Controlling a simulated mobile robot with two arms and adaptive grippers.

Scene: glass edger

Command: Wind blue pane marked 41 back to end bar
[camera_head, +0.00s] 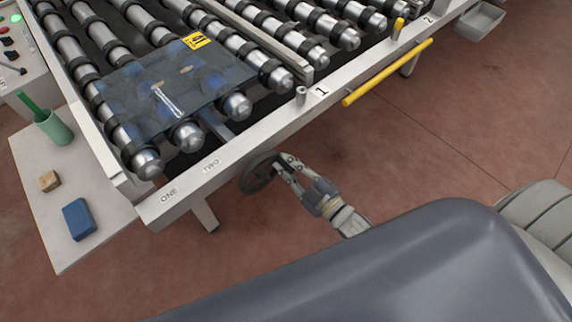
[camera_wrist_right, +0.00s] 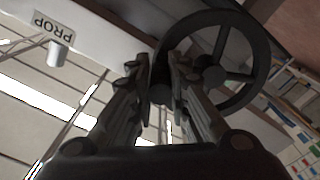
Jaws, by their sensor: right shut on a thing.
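The blue glass pane (camera_head: 140,92) with a yellow label marked 41 lies flat on the rollers at the left end of the conveyor in the head view. Its surface is see-through and shows reflections. My right gripper (camera_head: 283,167) is at the handwheel. In the right wrist view, the gripper (camera_wrist_right: 162,75) is shut on the rim of the handwheel (camera_wrist_right: 228,38). My left gripper is not in view.
A yellow bar (camera_head: 387,72) runs along the front rail (camera_head: 250,130). A side table (camera_head: 95,200) holds a green cup (camera_head: 55,127), a blue block (camera_head: 79,218) and a tan block (camera_head: 49,181). A control box (camera_head: 20,55) stands at far left. The wrist view shows a PROP label (camera_wrist_right: 54,27).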

